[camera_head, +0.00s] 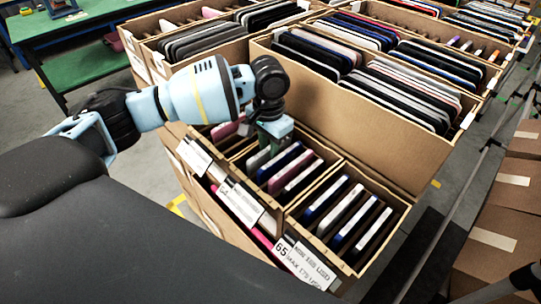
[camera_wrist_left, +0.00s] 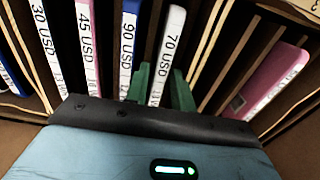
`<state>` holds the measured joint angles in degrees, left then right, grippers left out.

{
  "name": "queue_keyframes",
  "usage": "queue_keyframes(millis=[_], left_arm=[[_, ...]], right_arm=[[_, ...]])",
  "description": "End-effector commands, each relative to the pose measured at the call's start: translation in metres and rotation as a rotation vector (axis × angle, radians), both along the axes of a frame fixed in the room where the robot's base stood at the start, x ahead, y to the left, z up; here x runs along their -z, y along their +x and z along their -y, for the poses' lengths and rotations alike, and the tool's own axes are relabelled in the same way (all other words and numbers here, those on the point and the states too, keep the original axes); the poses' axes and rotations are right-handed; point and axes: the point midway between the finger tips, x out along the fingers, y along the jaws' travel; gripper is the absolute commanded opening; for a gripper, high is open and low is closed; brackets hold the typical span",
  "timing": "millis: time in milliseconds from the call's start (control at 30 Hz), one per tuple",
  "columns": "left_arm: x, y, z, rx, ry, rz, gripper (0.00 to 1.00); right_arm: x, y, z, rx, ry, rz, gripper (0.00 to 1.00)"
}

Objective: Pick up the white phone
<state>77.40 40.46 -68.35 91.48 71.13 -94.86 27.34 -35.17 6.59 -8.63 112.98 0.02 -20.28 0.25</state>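The white phone (camera_wrist_left: 170,40), with a 70 USD label, stands on edge in a carton slot, in the lower middle of the head view (camera_head: 258,158). My left gripper (camera_head: 272,136) reaches down into the carton from above, over the phone's slot. In the wrist view its green fingers (camera_wrist_left: 161,86) lie close on either side of the phone, one to the left and one to the right. The phone is between them, but whether they press on it cannot be told. The phone's lower part is hidden. My right gripper is not in view.
Left of the white phone in the wrist view stand a blue phone (camera_wrist_left: 129,40) and a pink one (camera_wrist_left: 88,40). A pink phone (camera_wrist_left: 272,80) leans farther right. Cardboard dividers separate the slots. A taller carton (camera_head: 345,125) of phones stands behind.

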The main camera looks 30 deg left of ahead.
Motion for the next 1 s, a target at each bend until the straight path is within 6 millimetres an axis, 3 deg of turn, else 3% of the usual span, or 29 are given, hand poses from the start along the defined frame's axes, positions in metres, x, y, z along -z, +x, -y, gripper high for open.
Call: queue_keyframes(millis=[100, 367, 567, 867, 1000], left_arm=[[0.010, 0.000, -0.001, 0.000, 0.001, -0.001, 0.25], [0.011, 0.000, -0.001, 0.000, 0.001, 0.001, 0.25], [0.011, 0.000, -0.001, -0.001, 0.000, 0.002, 0.00], [0.008, 0.000, 0.000, -0.001, 0.000, 0.004, 0.00], [-0.009, 0.001, 0.000, 0.000, -0.003, 0.008, 0.00]], right_arm=[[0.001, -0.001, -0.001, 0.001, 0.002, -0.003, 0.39], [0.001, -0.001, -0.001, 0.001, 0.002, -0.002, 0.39], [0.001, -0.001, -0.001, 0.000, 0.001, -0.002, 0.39], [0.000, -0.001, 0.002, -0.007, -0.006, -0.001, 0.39], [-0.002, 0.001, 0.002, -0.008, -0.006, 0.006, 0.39]])
